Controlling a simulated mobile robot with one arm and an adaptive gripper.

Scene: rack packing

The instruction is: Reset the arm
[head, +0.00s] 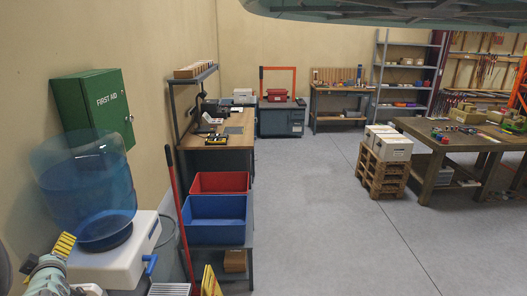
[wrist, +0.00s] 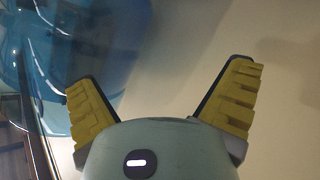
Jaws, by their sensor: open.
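My gripper (wrist: 163,95) is open, with its two yellow ribbed fingers spread wide and nothing between them in the wrist view. Behind the fingers is a plain pale wall, with part of the blue water bottle (wrist: 100,50) to the left. In the head view my gripper (head: 62,246) is at the bottom left corner, close in front of the water dispenser (head: 120,258); one yellow finger shows clearly. The big blue bottle (head: 85,192) stands upright on the dispenser. I cannot tell whether the gripper touches the dispenser.
A green first aid box (head: 92,105) hangs on the left wall above the bottle. A red bin (head: 220,182) and a blue bin (head: 216,215) stand right of the dispenser, past a red pole (head: 178,210). Boxes on pallets (head: 382,180) stand at the right. The grey floor between is clear.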

